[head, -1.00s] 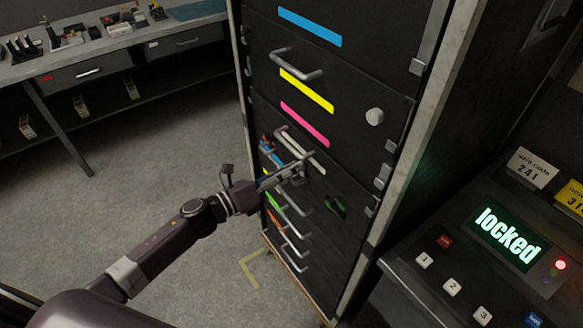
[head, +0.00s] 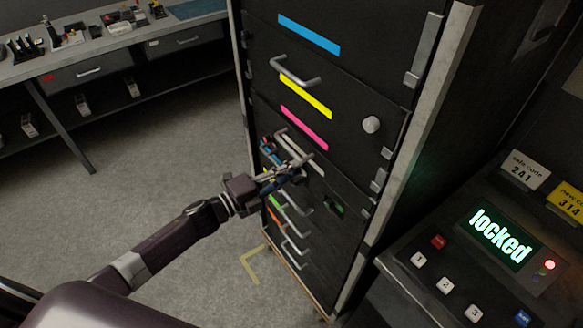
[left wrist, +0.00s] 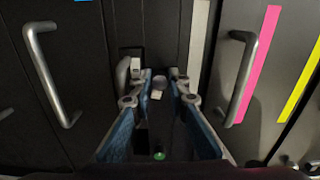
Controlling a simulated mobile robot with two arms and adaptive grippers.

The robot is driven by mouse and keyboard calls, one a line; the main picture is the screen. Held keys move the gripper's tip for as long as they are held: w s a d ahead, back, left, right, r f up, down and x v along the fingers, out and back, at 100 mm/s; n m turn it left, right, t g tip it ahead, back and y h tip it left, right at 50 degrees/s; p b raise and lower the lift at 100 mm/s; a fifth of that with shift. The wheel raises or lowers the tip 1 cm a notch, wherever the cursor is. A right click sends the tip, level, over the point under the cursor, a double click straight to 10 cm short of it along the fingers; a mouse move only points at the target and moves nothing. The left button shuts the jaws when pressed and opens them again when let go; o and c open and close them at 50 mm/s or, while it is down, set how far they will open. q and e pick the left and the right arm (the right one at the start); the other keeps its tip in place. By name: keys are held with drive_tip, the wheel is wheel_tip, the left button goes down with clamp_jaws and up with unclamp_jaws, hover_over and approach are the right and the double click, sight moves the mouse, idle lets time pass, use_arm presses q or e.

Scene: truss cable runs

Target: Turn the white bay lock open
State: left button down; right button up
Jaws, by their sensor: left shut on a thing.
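The white bay is the dark bay with a white stripe (head: 312,161) on the tall cabinet, below the pink stripe. It shows in the left wrist view as a dark panel beside a pale strip (left wrist: 197,60). My left gripper (head: 296,168) reaches this bay from the left. In the left wrist view its fingers (left wrist: 156,84) are close together on a small pale knob (left wrist: 157,93), which seems to be the bay lock. The fingers hide much of the knob, so its turn angle is unclear. A green spot (left wrist: 159,155) shows on the same panel. My right gripper is out of view.
Bar handles (head: 295,75) stick out above and below my gripper. A round knob (head: 371,124) is on the cabinet's right. A keypad console with a display reading "locked" (head: 503,235) and a red light stands at right. A workbench (head: 130,50) stands behind. The floor at left is clear.

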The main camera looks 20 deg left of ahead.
use_arm(q)
drive_tip(key=shift+n+p, duration=0.3)
drive_tip(key=shift+n, duration=0.8)
drive_tip(key=c, duration=1.8)
unclamp_jaws()
drive_tip(key=shift+c, duration=0.2)
drive_tip(key=v, duration=0.8)
drive_tip(key=shift+a, duration=0.1)
